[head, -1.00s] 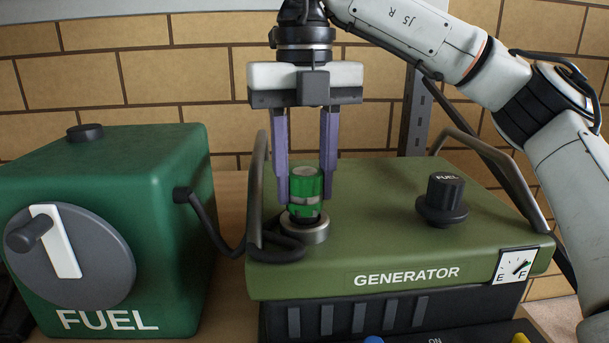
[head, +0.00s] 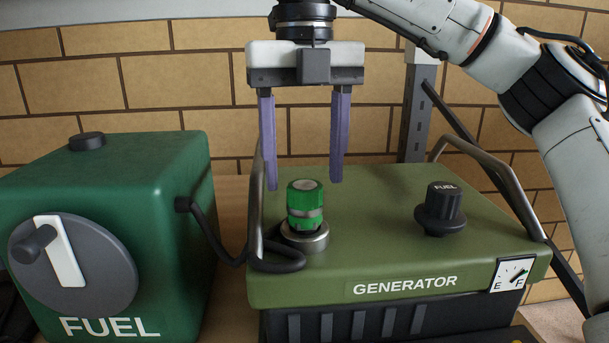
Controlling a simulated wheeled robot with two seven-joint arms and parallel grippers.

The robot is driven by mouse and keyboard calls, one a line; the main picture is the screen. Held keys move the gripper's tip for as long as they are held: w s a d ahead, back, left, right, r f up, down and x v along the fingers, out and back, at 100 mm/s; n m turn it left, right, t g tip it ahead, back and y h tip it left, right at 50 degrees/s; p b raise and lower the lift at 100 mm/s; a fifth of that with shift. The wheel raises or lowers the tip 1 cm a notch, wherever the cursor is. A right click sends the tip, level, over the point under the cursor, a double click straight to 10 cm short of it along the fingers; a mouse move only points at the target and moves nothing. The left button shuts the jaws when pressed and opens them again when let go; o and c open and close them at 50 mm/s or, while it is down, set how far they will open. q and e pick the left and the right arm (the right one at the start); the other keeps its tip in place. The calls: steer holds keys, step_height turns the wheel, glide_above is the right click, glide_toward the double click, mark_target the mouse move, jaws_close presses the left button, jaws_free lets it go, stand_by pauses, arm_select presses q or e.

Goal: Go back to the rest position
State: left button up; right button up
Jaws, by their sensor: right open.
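My right gripper (head: 305,187) is open and empty, pointing down. Its two purple fingers are wide apart, above and to either side of a green hose connector (head: 305,205), and seem clear of it. The connector stands upright in a round metal port on top of the green generator (head: 360,225). My left gripper is not in view.
A dark green fuel tank (head: 180,230) with a grey dial and white lever (head: 60,250) stands at the left. A black hose (head: 225,250) runs from it to the generator. A black fuel cap (head: 440,205) and metal handles (head: 505,195) rise from the generator. A brick wall stands behind.

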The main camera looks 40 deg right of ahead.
mark_target(304, 185)
steer(key=shift+r, duration=1.8)
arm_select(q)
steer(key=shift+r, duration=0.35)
arm_select(e)
steer(key=shift+f, duration=0.65)
step_height(304, 185, down, 6)
steer(key=shift+f+b, duration=0.2)
steer(key=shift+b, duration=0.95)
steer(key=shift+r+p, duration=0.4)
steer(key=shift+r, duration=0.05)
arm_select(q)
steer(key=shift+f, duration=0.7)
arm_select(e)
steer(key=shift+r, duration=0.2)
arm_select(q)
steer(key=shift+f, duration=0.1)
arm_select(e)
steer(key=shift+f, duration=0.2)
